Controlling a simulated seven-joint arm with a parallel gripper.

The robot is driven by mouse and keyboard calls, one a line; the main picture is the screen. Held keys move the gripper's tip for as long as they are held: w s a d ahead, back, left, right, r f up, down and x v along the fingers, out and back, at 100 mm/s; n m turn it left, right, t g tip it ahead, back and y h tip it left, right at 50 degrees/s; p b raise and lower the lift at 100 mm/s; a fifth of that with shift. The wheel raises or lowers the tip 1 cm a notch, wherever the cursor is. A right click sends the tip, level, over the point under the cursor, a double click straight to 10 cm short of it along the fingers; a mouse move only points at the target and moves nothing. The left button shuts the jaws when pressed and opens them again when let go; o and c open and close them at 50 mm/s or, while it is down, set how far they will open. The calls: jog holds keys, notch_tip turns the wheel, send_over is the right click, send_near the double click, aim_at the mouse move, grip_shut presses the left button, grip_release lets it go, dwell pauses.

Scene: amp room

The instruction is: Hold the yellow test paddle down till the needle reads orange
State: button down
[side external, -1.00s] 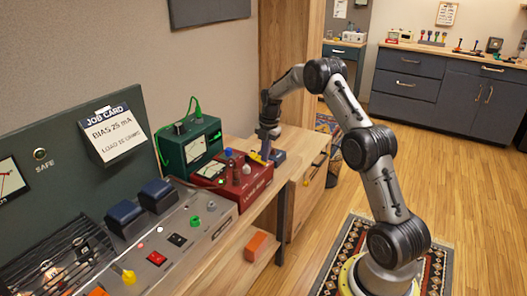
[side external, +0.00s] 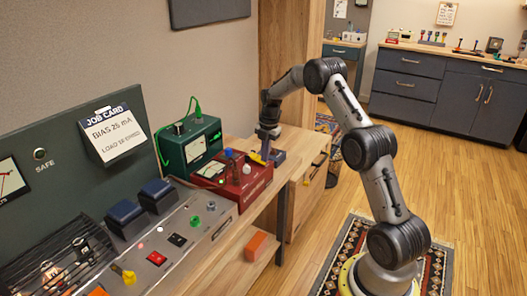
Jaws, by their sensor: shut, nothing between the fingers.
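My gripper (side external: 266,153) points down at the right end of the red tester box (side external: 246,187), its fingers shut and empty. A small yellow piece (side external: 257,158) shows just left of the fingertips, seemingly the test paddle. The fingers partly cover it, and I cannot tell whether they touch it or how far down it is. The red box has a small dial (side external: 210,170) at its left. The green meter (side external: 196,149) behind has a pale dial. Both are too small to read a needle or its colour.
A grey panel (side external: 205,232) with blue blocks, switches and a yellow knob (side external: 128,278) lies in front left. A job card (side external: 112,133) leans behind it. A dark blue-grey block (side external: 279,156) is right of the fingers. An orange block (side external: 256,245) sits on the lower shelf.

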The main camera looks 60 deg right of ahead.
jog(key=shift+r, duration=0.1)
dwell(0.7)
jog(key=shift+r, duration=0.7)
notch_tip(320, 180, up, 14)
dwell(0.5)
dwell(0.3)
